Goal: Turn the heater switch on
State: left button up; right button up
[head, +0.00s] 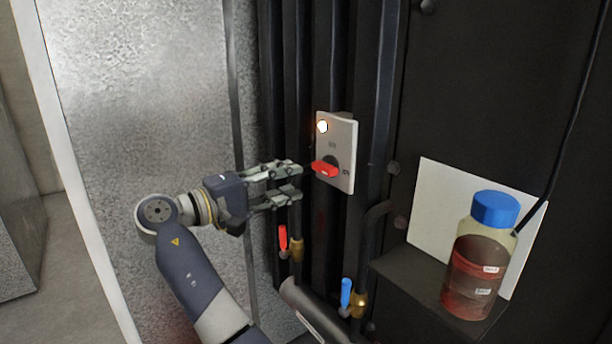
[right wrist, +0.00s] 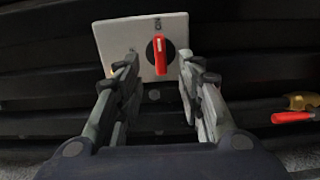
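The heater switch is a pale plate (head: 349,140) with a red handle (head: 325,169) on a dark round base. In the head view the handle lies roughly level, in line with a small label at its right that seems to read ON. A lamp (head: 322,126) at the plate's upper left glows. The plate (right wrist: 117,40) and red handle (right wrist: 161,58) also show in the right wrist view. My right gripper (head: 299,181) is open and empty, just left of the handle. In the wrist view its fingertips (right wrist: 160,62) stand apart on either side of the handle, with gaps. My left gripper is out of view.
Below the switch are a red-handled valve (head: 283,238) and a blue-handled valve (head: 346,293). A bottle with a blue cap (head: 484,255) stands on a dark shelf (head: 415,272) at the right. Dark vertical pipes run behind the switch. A grey metal panel (head: 140,90) is at the left.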

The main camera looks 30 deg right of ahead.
jog(key=shift+s+a, duration=0.1)
jog(key=shift+a, duration=1.4)
